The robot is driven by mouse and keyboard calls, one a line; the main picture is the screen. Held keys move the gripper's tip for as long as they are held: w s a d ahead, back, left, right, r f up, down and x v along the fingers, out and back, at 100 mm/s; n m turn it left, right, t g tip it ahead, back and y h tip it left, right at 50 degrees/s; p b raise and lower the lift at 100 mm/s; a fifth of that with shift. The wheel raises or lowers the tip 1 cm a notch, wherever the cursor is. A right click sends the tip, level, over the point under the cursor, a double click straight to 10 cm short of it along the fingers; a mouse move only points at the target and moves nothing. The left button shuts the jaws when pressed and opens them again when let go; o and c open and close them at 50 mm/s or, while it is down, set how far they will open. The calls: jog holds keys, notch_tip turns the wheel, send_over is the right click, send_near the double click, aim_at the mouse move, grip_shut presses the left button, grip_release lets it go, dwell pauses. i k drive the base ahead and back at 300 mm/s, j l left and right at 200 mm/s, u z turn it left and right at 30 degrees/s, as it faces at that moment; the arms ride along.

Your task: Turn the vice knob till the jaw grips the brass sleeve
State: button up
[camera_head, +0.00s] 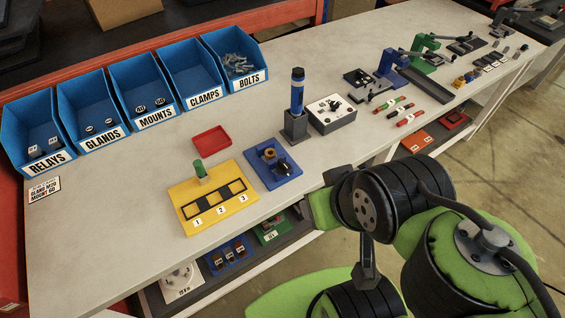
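The vice is a small blue base (258,178) on the bench, right of the yellow block. A brass-coloured sleeve (270,153) stands on it towards the back. A dark knob (283,168) sits at its front right. The parts are small, so I cannot tell whether the jaw touches the sleeve. My green and black arm fills the lower right, with its nearest dark parts right of the vice and apart from it. I cannot make out my gripper's fingers.
A yellow block (243,208) with numbered places and a green peg (199,168) stands left of the vice. Behind are a red tray (211,139), a dark holder with a blue tool (297,92), a grey control box (346,119) and labelled blue bins. Open bench lies left.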

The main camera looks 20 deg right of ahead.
aim_at(282, 168)
jog(key=l+u, duration=0.15)
jog(key=u, duration=0.25)
jog(key=l+u, duration=0.15)
jog(key=u, duration=0.25)
jog(key=l+u, duration=0.15)
jog(key=u, duration=0.3)
jog(key=l+u, duration=0.15)
jog(key=u, duration=0.25)
